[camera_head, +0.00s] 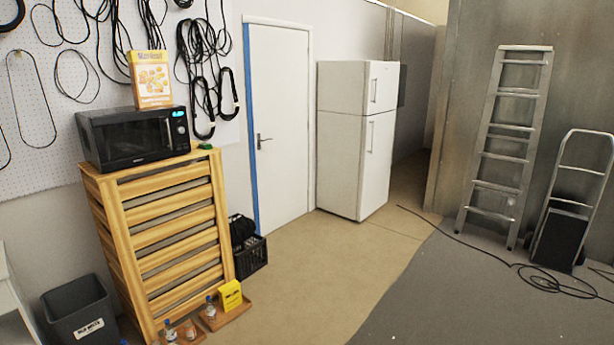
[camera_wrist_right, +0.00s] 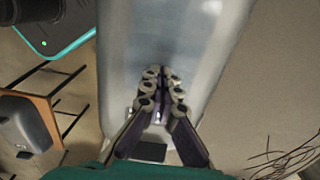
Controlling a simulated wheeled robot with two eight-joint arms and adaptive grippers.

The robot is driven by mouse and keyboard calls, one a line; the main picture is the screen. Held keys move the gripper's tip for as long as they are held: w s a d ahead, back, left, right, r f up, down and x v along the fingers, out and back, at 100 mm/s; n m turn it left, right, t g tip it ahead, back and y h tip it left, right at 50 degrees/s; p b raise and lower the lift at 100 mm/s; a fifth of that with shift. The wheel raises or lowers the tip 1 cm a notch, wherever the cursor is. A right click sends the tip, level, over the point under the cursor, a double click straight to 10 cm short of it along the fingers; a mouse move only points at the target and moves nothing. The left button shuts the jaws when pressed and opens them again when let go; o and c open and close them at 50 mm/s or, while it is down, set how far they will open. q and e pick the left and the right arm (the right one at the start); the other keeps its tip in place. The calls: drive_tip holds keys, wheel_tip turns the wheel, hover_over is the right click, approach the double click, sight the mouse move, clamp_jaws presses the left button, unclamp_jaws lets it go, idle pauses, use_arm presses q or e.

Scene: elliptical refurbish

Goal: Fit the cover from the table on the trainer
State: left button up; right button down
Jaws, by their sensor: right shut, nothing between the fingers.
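In the right wrist view, my right gripper (camera_wrist_right: 160,78) is shut and empty, its fingertips together in front of a large pale grey smooth body. I cannot tell what that body is. A grey rounded piece (camera_wrist_right: 27,124) lies on a small wood-edged table (camera_wrist_right: 45,112) with dark legs at the lower left, apart from my gripper. It may be the cover, but I cannot tell for sure. I cannot make out the trainer in either view. Neither gripper shows in the head view.
The head view shows a wooden slatted cabinet (camera_head: 167,235) with a microwave (camera_head: 125,137), a white fridge (camera_head: 350,140), a ladder (camera_head: 510,140) and a hand truck (camera_head: 565,215). A black bin (camera_head: 80,312) and black crate (camera_head: 250,255) stand on the floor. Cable (camera_head: 540,280) lies at right; the middle floor is clear.

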drive_tip(key=shift+r, duration=0.1)
drive_tip(key=shift+r+p, duration=2.55)
drive_tip(key=shift+r, duration=0.9)
drive_tip(key=s+a+r+n+t+b, duration=0.1)
drive_tip(key=s+a+r+n+t, duration=0.2)
drive_tip(key=a+r+n, duration=0.4)
drive_tip(key=s+a+r+n+t+b, duration=0.2)
drive_tip(key=s+a+r+n+t, duration=0.2)
drive_tip(key=a+n, duration=0.7)
wheel_tip(320, 180, up, 3)
drive_tip(key=n, duration=0.8)
drive_tip(key=shift+s, duration=0.25)
drive_tip(key=shift+f, duration=0.1)
